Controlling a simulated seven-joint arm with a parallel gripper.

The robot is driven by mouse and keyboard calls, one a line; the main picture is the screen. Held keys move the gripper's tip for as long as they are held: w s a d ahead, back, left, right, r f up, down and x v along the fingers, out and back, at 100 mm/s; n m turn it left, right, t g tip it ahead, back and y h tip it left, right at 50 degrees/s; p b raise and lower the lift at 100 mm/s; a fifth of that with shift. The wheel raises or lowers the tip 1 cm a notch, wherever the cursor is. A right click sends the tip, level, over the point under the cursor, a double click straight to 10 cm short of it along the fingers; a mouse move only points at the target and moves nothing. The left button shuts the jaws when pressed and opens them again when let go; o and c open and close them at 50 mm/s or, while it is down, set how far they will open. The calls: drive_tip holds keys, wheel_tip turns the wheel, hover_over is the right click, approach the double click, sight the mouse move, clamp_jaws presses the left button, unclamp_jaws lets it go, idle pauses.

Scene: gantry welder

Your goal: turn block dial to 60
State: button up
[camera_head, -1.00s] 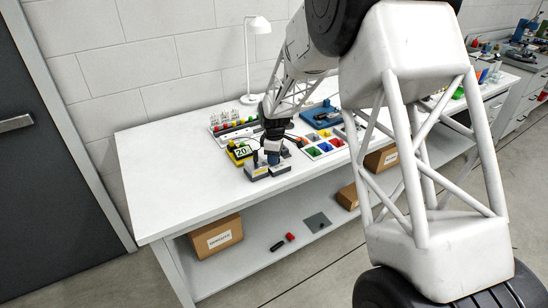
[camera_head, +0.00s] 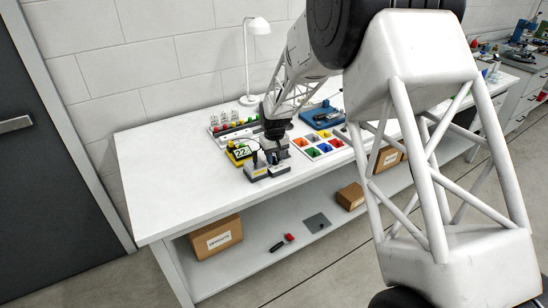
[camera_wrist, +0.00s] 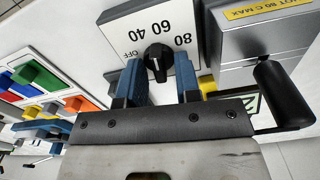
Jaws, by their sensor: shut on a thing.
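The block dial's black knob (camera_wrist: 157,60) stands on a white face marked OFF, 40, 60 and 80 in the wrist view. My gripper (camera_wrist: 160,75) has its blue fingers on either side of the knob and is shut on it. I cannot tell for sure which mark the knob points to. Beside the dial is a grey metal block (camera_wrist: 235,45) with a yellow label whose readable part is "80 C MAX". In the head view my gripper (camera_head: 273,160) is over the grey block unit (camera_head: 255,172) and hides the dial. A yellow-edged display (camera_head: 241,152) by it seems to read 22.
A black handle (camera_wrist: 285,95) juts out close to the gripper's right side. A white tray of coloured compartments (camera_head: 320,146) lies to the right, with a blue device (camera_head: 322,117) behind it. A lamp (camera_head: 248,65) stands at the back. The table's left part is clear.

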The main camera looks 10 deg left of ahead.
sight(275, 158)
drive_tip(key=shift+d+m, duration=0.1)
drive_tip(key=shift+m, duration=1.2)
drive_tip(key=o, duration=0.6)
drive_tip(key=shift+c, duration=0.2)
drive_tip(key=shift+r, duration=0.1)
drive_tip(key=shift+r, duration=3.85)
